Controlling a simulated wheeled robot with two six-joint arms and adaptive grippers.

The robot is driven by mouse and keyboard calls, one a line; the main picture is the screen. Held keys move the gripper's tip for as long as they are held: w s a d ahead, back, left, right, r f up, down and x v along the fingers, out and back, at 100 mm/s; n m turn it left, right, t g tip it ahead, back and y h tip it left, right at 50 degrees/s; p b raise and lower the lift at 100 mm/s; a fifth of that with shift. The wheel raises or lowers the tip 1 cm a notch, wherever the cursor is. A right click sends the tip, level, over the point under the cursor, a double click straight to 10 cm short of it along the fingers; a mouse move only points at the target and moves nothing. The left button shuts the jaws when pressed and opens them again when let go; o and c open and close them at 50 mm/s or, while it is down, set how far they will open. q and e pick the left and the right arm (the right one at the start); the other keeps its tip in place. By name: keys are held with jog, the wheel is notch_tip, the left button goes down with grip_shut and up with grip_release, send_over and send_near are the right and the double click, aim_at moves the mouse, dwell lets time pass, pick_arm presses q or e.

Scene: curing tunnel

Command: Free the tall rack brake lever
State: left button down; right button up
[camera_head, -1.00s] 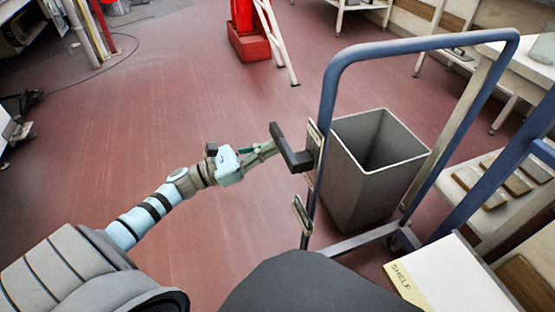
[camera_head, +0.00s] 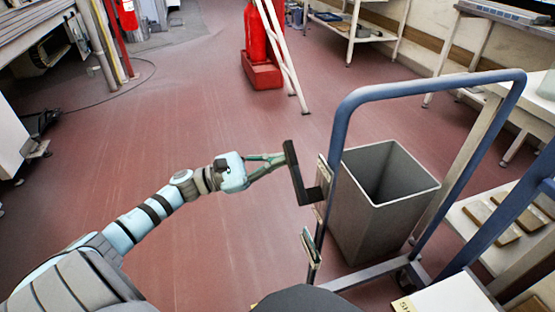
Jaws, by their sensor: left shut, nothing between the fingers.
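The tall rack (camera_head: 338,127) with a blue tube frame stands at the right in the head view. A dark L-shaped lever (camera_head: 298,185) sticks out from a plate (camera_head: 323,175) on its left post. My left gripper (camera_head: 281,160) reaches in from the left, with its green fingers shut and empty. Their tips are at the lever's upper arm, on its left side. I cannot tell whether they touch it. A second plate-like fitting (camera_head: 309,251) sits lower on the same post. My right gripper is not in view.
A grey open bin (camera_head: 350,215) stands behind the left post. A red extinguisher in a red base (camera_head: 262,73) and a white ladder-like stand (camera_head: 283,55) are farther back. Shelves with flat boards (camera_head: 487,220) are at the right. The red floor (camera_head: 170,130) at left is clear.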

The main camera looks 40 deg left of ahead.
pick_arm(q)
jog(key=shift+s, duration=0.1)
dwell(0.3)
jog(key=v, duration=1.2)
dwell(0.4)
